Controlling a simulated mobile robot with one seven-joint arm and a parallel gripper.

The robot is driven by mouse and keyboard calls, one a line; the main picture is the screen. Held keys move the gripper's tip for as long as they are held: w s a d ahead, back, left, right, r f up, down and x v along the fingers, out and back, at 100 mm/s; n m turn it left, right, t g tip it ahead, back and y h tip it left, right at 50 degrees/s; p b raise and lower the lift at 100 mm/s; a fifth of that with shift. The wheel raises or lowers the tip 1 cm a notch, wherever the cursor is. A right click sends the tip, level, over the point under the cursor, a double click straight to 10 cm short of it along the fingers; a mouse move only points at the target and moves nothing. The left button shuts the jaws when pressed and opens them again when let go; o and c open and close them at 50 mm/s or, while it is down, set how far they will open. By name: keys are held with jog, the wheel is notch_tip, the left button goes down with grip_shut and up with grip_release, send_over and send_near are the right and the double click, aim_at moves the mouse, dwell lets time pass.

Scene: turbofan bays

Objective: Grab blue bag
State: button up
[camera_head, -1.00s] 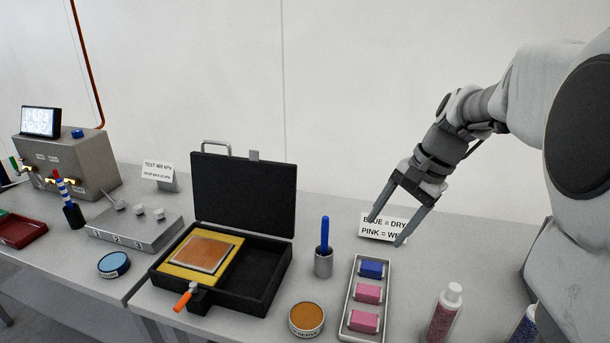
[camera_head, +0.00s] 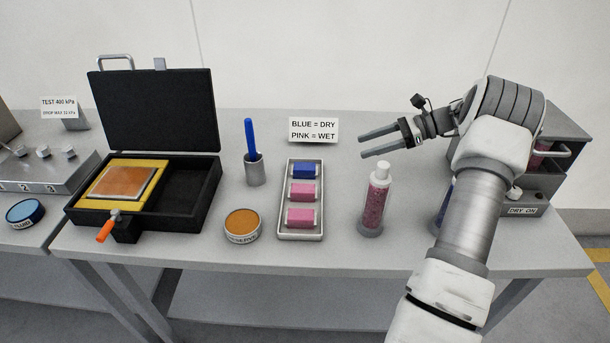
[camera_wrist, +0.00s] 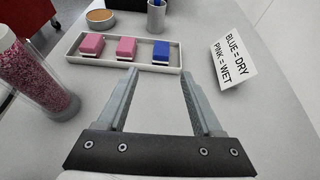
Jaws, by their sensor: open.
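The blue bag (camera_head: 304,170) lies at the far end of a narrow grey tray (camera_head: 301,237) on the table. Two pink bags, a middle one (camera_head: 302,193) and a near one (camera_head: 301,217), lie in the same tray. In the wrist view the blue bag (camera_wrist: 161,52) is at the right end of the tray, beyond my fingertips. My gripper (camera_head: 361,145) is open and empty, above the table to the right of the tray, with its fingers pointing left. In the wrist view my two fingers (camera_wrist: 158,75) are spread apart with nothing between them.
A sign (camera_head: 313,130) reading BLUE = DRY, PINK = WET stands behind the tray. A bottle of pink beads (camera_head: 375,200) stands right of the tray. A cup with a blue tool (camera_head: 254,170), an orange tin (camera_head: 242,225) and an open black case (camera_head: 190,195) stand left.

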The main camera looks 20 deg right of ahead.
jog(key=b, duration=0.1)
send_near(307, 166)
jog(key=x, duration=0.3)
jog(key=shift+w+a+f, duration=0.1)
jog(key=shift+a, duration=0.3)
jog(key=shift+b+x, duration=0.3)
jog(key=shift+x, duration=2.45)
jog(key=shift+d, duration=0.1)
grip_shut()
